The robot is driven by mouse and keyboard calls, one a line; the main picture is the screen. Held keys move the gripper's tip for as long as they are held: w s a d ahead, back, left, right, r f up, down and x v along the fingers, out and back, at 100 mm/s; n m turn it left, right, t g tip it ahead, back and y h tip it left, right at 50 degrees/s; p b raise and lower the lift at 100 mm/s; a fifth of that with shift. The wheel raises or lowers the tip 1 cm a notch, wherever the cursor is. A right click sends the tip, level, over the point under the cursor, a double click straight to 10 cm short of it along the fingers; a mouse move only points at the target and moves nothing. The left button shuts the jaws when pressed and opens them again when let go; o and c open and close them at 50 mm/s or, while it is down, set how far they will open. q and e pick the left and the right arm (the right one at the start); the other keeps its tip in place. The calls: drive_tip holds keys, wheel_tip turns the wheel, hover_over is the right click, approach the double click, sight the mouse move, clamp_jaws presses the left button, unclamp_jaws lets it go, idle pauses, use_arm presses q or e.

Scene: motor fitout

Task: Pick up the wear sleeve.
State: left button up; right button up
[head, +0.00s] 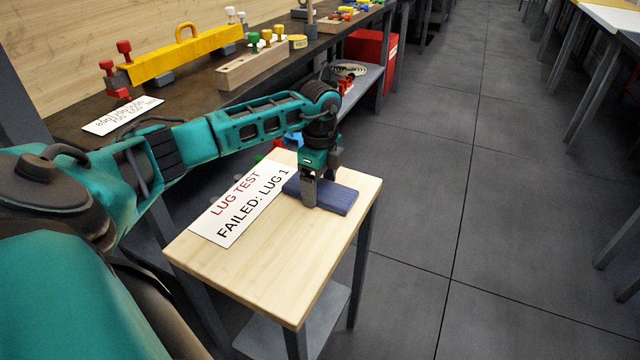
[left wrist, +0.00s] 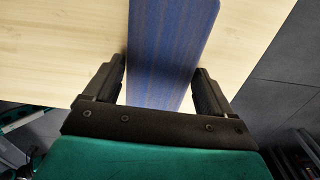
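I cannot pick out a part that is clearly a wear sleeve. A flat dark blue slab (head: 335,196) lies on the small wooden table (head: 270,285), and it also shows in the left wrist view (left wrist: 165,45). My left gripper (head: 322,178) points down at the slab, with one finger on each long side. In the left wrist view my left gripper (left wrist: 160,75) is open, with narrow gaps between the fingers and the slab's edges. It holds nothing. My right gripper is not in view.
A sign (head: 240,205) reading "LUG TEST FAILED: LUG 1" lies beside the slab. The dark workbench (head: 190,95) behind holds a yellow handled bar (head: 185,58) and a wooden block with pegs (head: 250,66). A red box (head: 370,48) stands farther back.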

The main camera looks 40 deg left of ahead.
use_arm(q)
drive_tip(key=c, duration=0.6)
drive_tip(key=shift+c, duration=0.3)
drive_tip(key=shift+r, duration=0.15)
